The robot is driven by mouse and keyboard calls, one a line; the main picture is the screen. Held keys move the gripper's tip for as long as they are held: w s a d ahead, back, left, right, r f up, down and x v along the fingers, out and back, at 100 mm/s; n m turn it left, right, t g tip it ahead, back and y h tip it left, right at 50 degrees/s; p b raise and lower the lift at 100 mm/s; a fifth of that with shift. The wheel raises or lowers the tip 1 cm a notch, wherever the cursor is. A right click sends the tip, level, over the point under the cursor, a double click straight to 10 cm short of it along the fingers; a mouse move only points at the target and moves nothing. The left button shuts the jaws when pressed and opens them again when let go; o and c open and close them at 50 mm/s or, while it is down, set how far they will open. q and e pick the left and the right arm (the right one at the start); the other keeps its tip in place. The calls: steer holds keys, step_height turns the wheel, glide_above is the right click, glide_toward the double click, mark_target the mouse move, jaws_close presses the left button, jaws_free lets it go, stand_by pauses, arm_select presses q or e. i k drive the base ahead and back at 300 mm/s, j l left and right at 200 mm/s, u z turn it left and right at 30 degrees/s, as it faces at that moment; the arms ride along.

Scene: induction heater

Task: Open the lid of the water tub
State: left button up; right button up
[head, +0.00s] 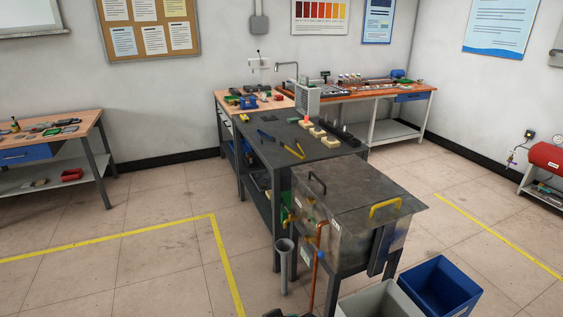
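The water tub (335,237) is a grey metal box on dark legs, right of the middle in the head view. Its flat dark metal lid (350,194) lies level over the top and looks closed. A yellow handle (385,207) stands on the lid near its right front edge. A black handle (317,183) is at the left end of the tub. The inside of the tub is hidden.
A dark workbench (300,142) with tongs and small blocks adjoins the tub behind. A copper pipe (318,258) and a grey upright tube (284,265) stand at its left front. A blue bin (440,288) and a grey bin (380,300) are in front. Floor is clear at left.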

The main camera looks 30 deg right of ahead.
mark_target(342, 184)
steer(key=i+j+z, duration=0.1)
steer(key=i+z, duration=0.25)
steer(key=i, duration=0.2)
steer(key=i+j+z, duration=0.2)
steer(key=i+z, duration=0.15)
steer(key=i, duration=0.2)
